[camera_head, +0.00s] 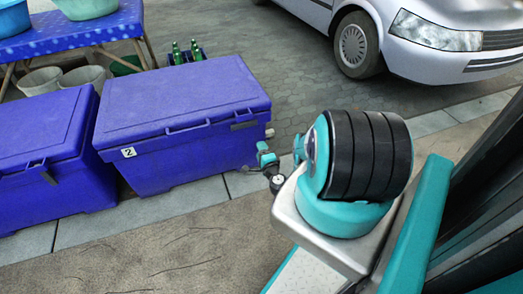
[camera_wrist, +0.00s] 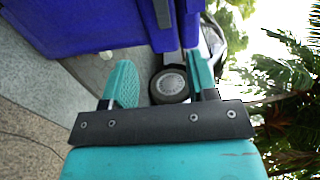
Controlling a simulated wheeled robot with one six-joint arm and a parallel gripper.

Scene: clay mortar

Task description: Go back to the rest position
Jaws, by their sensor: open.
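My gripper (camera_wrist: 163,80) shows in the wrist view with its two teal fingers spread apart and nothing between them. The view is tilted, and a car wheel shows in the gap, well beyond the fingers. In the head view, a small teal and dark part of my arm's far end shows just right of the numbered blue cooler. My thick arm joint hides much of the rest there. I cannot tell whether the arm's end touches the cooler.
A closed blue cooler (camera_head: 180,120) marked 2 stands beside another blue cooler (camera_head: 45,155). Behind are a blue-covered table (camera_head: 100,28) with basins, buckets and a crate (camera_head: 187,56) with green bottles. A silver car (camera_head: 400,45) stands at the back right. The front pavement is clear.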

